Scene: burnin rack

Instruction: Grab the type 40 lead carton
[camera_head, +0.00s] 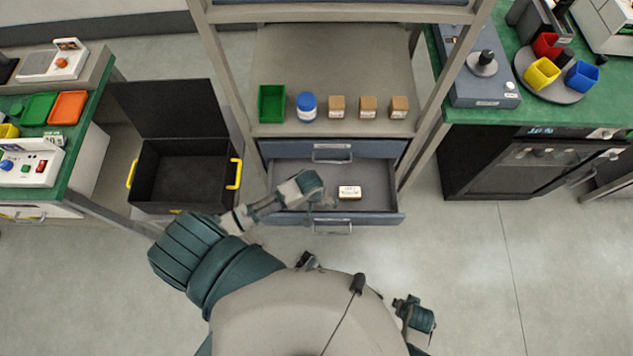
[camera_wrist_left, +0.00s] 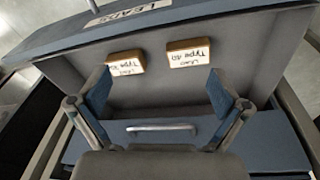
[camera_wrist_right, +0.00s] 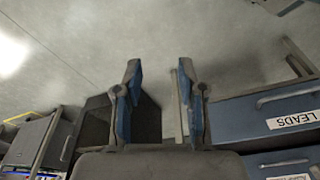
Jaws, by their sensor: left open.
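The type 40 lead carton (camera_wrist_left: 188,53) is a small tan box with a white label, lying in the open drawer (camera_wrist_left: 260,70) in the left wrist view. A similar carton (camera_wrist_left: 125,63) lies to its left, its type number hard to read. In the head view one carton (camera_head: 349,192) shows in the drawer, its label too small to read; the other seems hidden by my arm. My left gripper (camera_wrist_left: 160,82) is open and empty over the drawer, with both cartons ahead of its fingers. My right gripper (camera_wrist_right: 158,75) is open and empty, away from the drawer.
A shelf above the drawer holds a green bin (camera_head: 271,104), a blue-and-white jar (camera_head: 307,107) and several small brown boxes (camera_head: 368,107). An open black case (camera_head: 184,176) with yellow handles stands left of the drawer. Green benches flank the rack.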

